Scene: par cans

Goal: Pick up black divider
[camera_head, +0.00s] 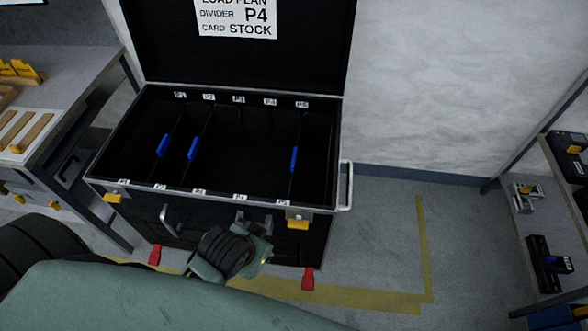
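Thin black dividers with blue grips stand upright across the open black case (342,186). The left divider's blue grip (162,145) and a second blue grip (193,148) are close together in the left half. A third blue grip (294,158) marks a divider near the right end. The dark panels blend into the black interior, so their edges are hard to make out. Part of one of my arms (228,252) is low in front of the case, but no gripper fingers can be made out. No divider is seen held.
A sign in the lid (237,17) reads divider P4, card STOCK. Small slot labels (238,99) line the case's rims. A workbench (75,88) stands close on the left. Shelves with black items (548,262) are at the far right. Yellow-marked floor (385,240) right of the case is clear.

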